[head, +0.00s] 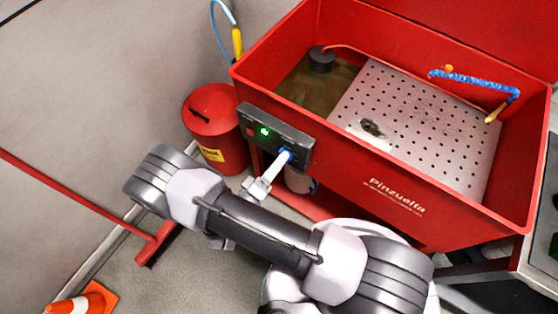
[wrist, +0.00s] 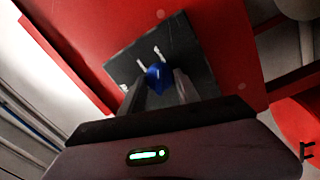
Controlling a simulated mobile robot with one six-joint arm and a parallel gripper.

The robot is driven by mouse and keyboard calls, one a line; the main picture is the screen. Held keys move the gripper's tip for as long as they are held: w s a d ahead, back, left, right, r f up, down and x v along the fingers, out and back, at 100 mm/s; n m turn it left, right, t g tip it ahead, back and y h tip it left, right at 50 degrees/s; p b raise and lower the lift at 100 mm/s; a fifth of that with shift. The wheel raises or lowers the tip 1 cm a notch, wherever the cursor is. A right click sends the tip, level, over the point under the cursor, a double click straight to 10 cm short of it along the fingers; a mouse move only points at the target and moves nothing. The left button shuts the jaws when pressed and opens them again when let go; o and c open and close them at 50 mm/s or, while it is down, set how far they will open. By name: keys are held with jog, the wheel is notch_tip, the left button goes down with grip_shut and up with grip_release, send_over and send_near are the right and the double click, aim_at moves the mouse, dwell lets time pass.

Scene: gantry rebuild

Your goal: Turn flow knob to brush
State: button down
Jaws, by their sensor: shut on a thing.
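The blue flow knob (wrist: 159,76) sits on a dark control panel (head: 258,124) on the front wall of the red parts washer (head: 350,180). In the wrist view the panel (wrist: 190,48) also shows two white marks near the knob. My gripper (wrist: 160,88) is shut on the knob, one finger on each side. In the head view my gripper (head: 284,158) reaches the right part of the panel and partly covers the knob. A green light and a red button show on the panel's left part. The knob's exact setting is hard to tell.
Inside the washer lie a perforated tray (head: 400,110) and a brush with a blue hose (head: 475,82). A red bin (head: 212,120) stands left of the washer. A red-handled floor tool (head: 70,190) and an orange cone (head: 95,298) are at the left on open floor.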

dwell(0.5)
jog(key=c, duration=0.9)
grip_release()
jog(key=p+v, duration=0.2)
jog(key=v, duration=1.5)
jog(key=shift+s+a+p, duration=0.15)
jog(key=shift+a+p, duration=0.05)
jog(key=shift+p, duration=0.15)
